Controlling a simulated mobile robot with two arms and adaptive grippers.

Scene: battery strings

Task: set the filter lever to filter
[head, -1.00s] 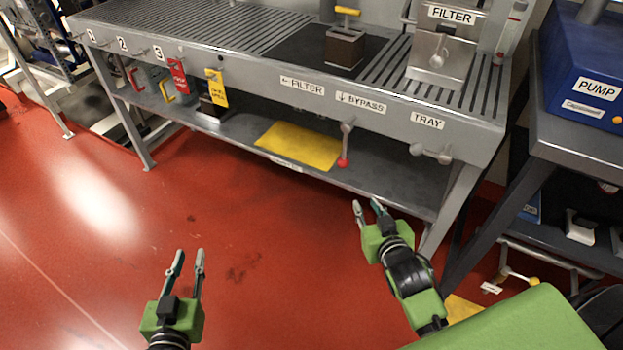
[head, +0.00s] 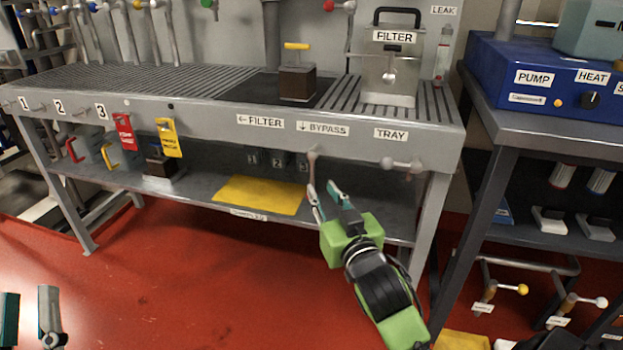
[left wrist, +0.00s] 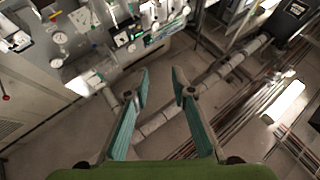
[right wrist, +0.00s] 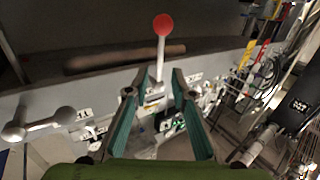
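The filter lever (head: 312,162) hangs straight down from the bench's front edge, under the BYPASS label (head: 322,128). The FILTER label (head: 260,121) with a left arrow is to its left. In the head view my right gripper covers the lever's lower end. In the right wrist view the lever's red knob (right wrist: 163,25) and pale shaft (right wrist: 160,62) show just beyond the fingertips, in line with the gap. My right gripper (head: 322,188) is open and empty; I cannot tell whether it touches the lever. My left gripper (head: 28,294) is open and empty, low at the left.
The tray handle (head: 402,165) sticks out right of the lever. A yellow mat (head: 260,194) lies on the lower shelf (head: 355,222) behind my right gripper. Red (head: 124,132) and yellow (head: 168,138) tags hang at the left. A blue pump unit (head: 520,75) stands on the right-hand table.

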